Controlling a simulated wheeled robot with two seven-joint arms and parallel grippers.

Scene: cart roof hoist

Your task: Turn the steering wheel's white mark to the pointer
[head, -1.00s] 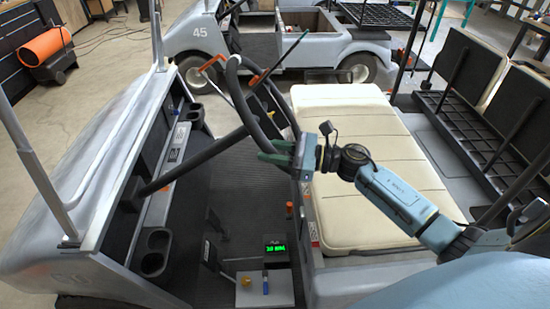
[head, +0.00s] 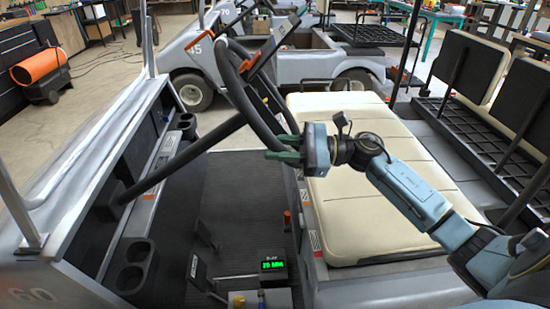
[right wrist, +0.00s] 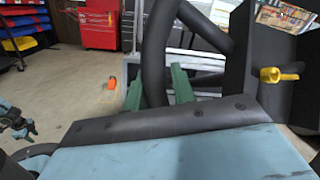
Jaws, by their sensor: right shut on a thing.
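The black steering wheel (head: 238,95) stands on its slanted column (head: 185,160), its rim seen nearly edge-on in the head view. My right gripper (head: 283,154) is shut on the lower right part of the rim. In the right wrist view, the green fingers (right wrist: 158,88) stand on either side of the dark rim (right wrist: 158,50). I cannot make out the white mark. I cannot identify the pointer for certain; a dark bar with orange-red ends (head: 268,45) is beside the wheel's top. A blue and black part (right wrist: 18,122) at the wrist view's left edge may be my left gripper.
The cream seat (head: 350,180) lies under my right arm. A small box with a green display (head: 273,263) stands on the cart floor. The dashboard with cup holders (head: 132,268) is at left. A yellow clip (right wrist: 280,74) shows on a dark panel.

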